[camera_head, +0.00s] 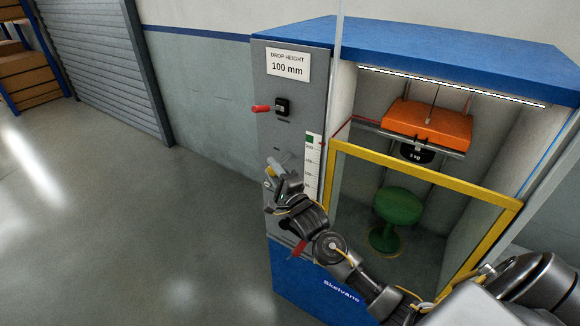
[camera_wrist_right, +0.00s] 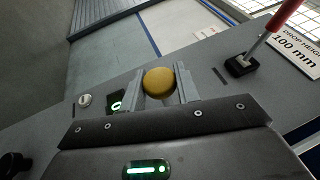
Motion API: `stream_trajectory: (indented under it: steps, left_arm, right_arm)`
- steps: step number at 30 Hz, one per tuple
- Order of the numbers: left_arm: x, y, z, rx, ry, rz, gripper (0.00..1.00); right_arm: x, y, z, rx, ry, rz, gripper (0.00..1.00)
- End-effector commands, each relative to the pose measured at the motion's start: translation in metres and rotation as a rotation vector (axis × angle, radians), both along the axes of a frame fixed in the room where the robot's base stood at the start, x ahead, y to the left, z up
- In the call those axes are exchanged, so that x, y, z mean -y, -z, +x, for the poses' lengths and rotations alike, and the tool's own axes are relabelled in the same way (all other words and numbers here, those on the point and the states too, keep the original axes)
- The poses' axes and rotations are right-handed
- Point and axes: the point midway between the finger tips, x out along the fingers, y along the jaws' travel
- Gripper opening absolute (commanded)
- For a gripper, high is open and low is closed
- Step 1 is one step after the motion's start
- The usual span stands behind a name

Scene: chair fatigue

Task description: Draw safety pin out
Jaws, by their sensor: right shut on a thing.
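The safety pin shows as a round yellow knob (camera_wrist_right: 160,82) in the right wrist view, between the two fingers of my right gripper (camera_wrist_right: 162,92). In the head view my right gripper (camera_head: 276,174) is at the grey front panel (camera_head: 274,140) of the test machine, left of the height scale. It is shut on the yellow knob. The pin's shaft and its hole are hidden behind the knob and fingers, so I cannot tell how deep the pin sits. My left gripper is not in view.
A red-handled lever (camera_head: 261,109) sticks out of the panel above my gripper. The yellow-framed guard (camera_head: 425,174) closes the cabinet front at the right. Inside, an orange weight (camera_head: 428,122) hangs above a green stool (camera_head: 398,207). The floor to the left is clear.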

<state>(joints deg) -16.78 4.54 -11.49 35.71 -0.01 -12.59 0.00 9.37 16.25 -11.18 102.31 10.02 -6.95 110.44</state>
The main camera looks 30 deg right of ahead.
Motion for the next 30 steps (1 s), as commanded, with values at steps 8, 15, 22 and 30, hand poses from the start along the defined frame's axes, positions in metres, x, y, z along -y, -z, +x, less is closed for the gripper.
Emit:
stream_trajectory:
  steps: [8, 15, 22, 30]
  left_arm:
    - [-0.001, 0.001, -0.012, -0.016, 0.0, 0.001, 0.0]
    - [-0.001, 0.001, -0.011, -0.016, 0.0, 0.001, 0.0]
    - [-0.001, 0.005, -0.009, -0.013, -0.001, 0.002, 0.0]
    - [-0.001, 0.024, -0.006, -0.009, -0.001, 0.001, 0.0]
  right_arm:
    - [-0.003, 0.006, -0.001, -0.01, -0.008, 0.0, 0.42]
    - [0.0, 0.003, -0.002, -0.006, -0.003, 0.0, 0.53]
    - [0.001, 0.007, -0.01, -0.006, -0.002, 0.001, 0.53]
    - [0.002, 0.022, -0.059, -0.008, -0.004, 0.0, 0.53]
